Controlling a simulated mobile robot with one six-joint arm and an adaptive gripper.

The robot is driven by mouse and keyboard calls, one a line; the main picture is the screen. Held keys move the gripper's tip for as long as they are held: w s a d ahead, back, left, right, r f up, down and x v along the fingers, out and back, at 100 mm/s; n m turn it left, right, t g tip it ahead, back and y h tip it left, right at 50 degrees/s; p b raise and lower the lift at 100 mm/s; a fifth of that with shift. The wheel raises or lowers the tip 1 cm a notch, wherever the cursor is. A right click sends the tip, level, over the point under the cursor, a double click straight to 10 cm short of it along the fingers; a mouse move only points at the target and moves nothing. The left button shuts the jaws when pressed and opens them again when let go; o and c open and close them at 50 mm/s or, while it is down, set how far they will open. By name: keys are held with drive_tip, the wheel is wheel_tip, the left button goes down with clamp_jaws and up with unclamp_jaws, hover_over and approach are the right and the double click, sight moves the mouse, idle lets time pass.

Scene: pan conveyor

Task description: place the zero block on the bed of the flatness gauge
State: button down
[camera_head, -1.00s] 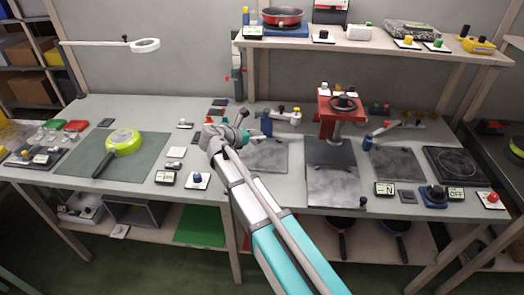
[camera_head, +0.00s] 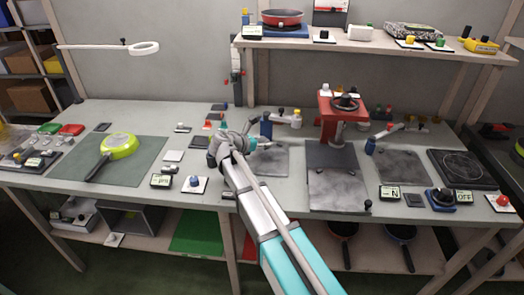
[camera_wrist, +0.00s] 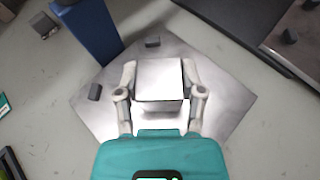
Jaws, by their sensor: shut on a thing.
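My gripper (camera_head: 252,143) is over the grey plate (camera_head: 270,160) in the middle of the bench. In the wrist view its two fingers (camera_wrist: 159,70) are shut on the sides of a shiny silver block (camera_wrist: 160,80), which I take for the zero block. The grey plate (camera_wrist: 215,108) lies beneath the block, with a blue post (camera_wrist: 92,32) at its far left edge and small dark knobs on it. This looks like the flatness gauge and its bed. I cannot tell whether the block touches the plate. My arm hides the block in the head view.
A red press (camera_head: 342,108) stands right of the plate, with another grey plate (camera_head: 337,185) before it. A green pan (camera_head: 119,145) lies on a dark mat (camera_head: 145,168) at the left.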

sight(264, 156)
drive_tip(key=shift+w+d+f+b, duration=0.2)
drive_tip(key=shift+w+f+b, duration=0.25)
drive_tip(key=shift+f+b, duration=1.55)
drive_tip(key=shift+b, duration=0.05)
drive_tip(key=shift+s+f, duration=0.1)
drive_tip(key=shift+f, duration=0.05)
drive_tip(key=shift+c, duration=1)
unclamp_jaws()
drive_tip(key=shift+r, duration=0.2)
